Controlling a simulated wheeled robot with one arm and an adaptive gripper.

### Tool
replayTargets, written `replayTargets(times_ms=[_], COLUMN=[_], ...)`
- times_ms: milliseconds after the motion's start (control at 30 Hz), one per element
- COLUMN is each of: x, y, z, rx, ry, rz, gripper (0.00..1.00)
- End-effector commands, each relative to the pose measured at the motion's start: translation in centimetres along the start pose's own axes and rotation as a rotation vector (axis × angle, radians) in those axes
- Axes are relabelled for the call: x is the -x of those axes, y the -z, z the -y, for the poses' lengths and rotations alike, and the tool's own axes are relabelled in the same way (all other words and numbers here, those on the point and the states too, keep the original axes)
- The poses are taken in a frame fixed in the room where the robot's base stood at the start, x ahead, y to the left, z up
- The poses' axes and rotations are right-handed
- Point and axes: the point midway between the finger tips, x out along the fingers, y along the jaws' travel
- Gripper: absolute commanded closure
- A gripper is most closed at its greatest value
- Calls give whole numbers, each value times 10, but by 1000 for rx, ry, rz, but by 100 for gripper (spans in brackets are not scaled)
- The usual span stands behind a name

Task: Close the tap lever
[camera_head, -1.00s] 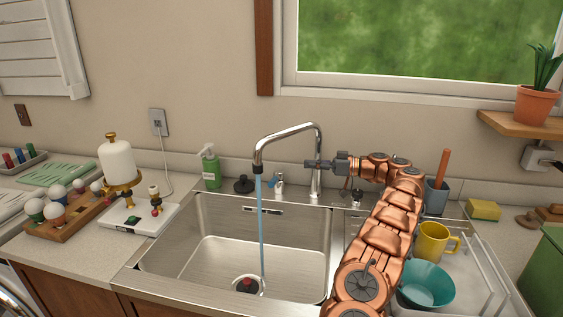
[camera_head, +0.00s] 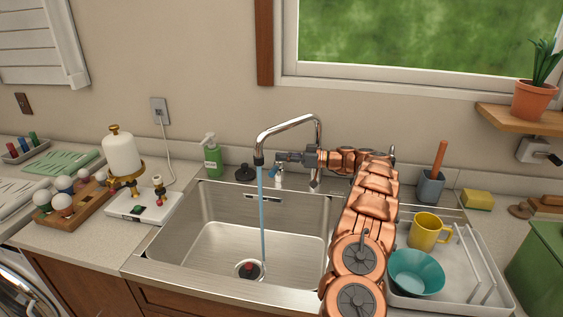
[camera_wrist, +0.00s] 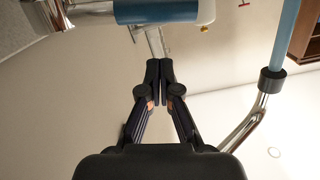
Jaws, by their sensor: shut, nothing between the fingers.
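A chrome gooseneck tap (camera_head: 290,124) stands behind the sink, and a blue stream of water (camera_head: 262,215) runs from its spout into the basin. A small chrome fitting, seemingly the tap lever (camera_head: 278,178), shows left of the tap's post, just below my gripper (camera_head: 279,157). In the wrist view my gripper (camera_wrist: 159,64) is shut and empty, its fingertips together. A slim metal bar, seemingly the lever (camera_wrist: 151,40), lies right at the fingertips; I cannot tell whether they touch. The spout end (camera_wrist: 271,82) and stream are to the right there.
A utensil cup (camera_head: 430,187), yellow mug (camera_head: 427,232) and teal bowl (camera_head: 416,272) are on the right.

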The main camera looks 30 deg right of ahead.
Motion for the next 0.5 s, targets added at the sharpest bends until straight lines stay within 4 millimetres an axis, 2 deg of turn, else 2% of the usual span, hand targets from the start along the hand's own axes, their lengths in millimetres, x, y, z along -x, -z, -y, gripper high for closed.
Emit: replayTargets(times_ms=[233,500], x=[-4,-5], y=[-25,-32], z=[-1,-1], rx=[-4,-2], ry=[-4,-4], rz=[0,0], gripper=[100,100])
